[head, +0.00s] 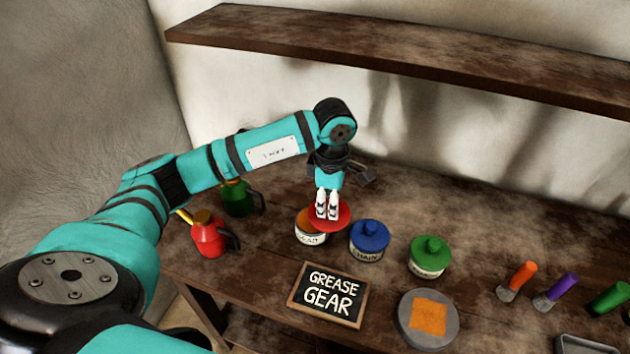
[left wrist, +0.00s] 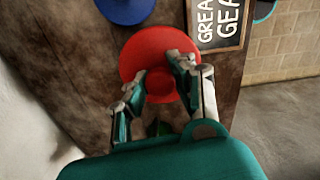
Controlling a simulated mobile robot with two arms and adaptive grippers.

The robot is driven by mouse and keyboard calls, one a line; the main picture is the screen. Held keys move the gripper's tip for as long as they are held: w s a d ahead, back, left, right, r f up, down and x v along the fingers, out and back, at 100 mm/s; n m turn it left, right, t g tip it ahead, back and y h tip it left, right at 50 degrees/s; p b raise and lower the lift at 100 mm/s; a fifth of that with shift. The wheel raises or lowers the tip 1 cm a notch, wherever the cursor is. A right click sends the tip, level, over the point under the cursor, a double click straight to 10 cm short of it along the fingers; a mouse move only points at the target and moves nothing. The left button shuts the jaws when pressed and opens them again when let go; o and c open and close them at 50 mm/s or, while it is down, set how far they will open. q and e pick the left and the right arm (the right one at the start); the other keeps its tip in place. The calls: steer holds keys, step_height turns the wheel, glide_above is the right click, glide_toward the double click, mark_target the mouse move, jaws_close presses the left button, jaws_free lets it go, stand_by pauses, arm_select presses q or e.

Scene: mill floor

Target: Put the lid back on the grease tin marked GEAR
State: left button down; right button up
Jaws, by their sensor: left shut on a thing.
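The grease tin marked GEAR (head: 308,237) stands upright on the wooden bench, its label partly readable and orange-brown grease showing at its open top. My left gripper (head: 327,211) is shut on the red lid (head: 343,221) and holds it over the right part of the tin in the head view. The red lid also shows in the left wrist view (left wrist: 143,54), with the fingers on both sides of its knob. The lid hides part of the tin's top; I cannot tell whether it touches the rim. My right gripper is not in view.
The blue-lidded CHAIN tin (head: 369,241) stands close on the right, then a green-lidded tin (head: 429,256). A GREASE GEAR sign (head: 329,294) lies in front. Red (head: 207,236) and green (head: 237,197) oil cans stand left. A round grey dish (head: 428,338) and colored-handled brushes (head: 517,281) are right.

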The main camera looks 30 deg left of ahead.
mark_target(312, 205)
arm_select(q)
steer(key=a+f+n, duration=0.1)
steer(key=a+n, duration=0.1)
steer(key=n, duration=0.1)
steer(key=w+a+n+p, duration=0.1)
steer(key=a+n, duration=0.1)
steer(key=n, duration=0.2)
steer(key=w+a+f+n, duration=0.1)
steer(key=a+n, duration=0.1)
steer(key=n, duration=0.1)
steer(key=shift+w+f+n, duration=0.1)
steer(key=shift+f+n, duration=0.2)
step_height(312, 205, down, 4)
steer(key=shift+b, duration=1.15)
steer(key=shift+f+b, duration=0.6)
steer(key=shift+f, duration=0.15)
steer(key=shift+f+b, duration=0.15)
steer(key=shift+b, duration=0.4)
stand_by(0.5)
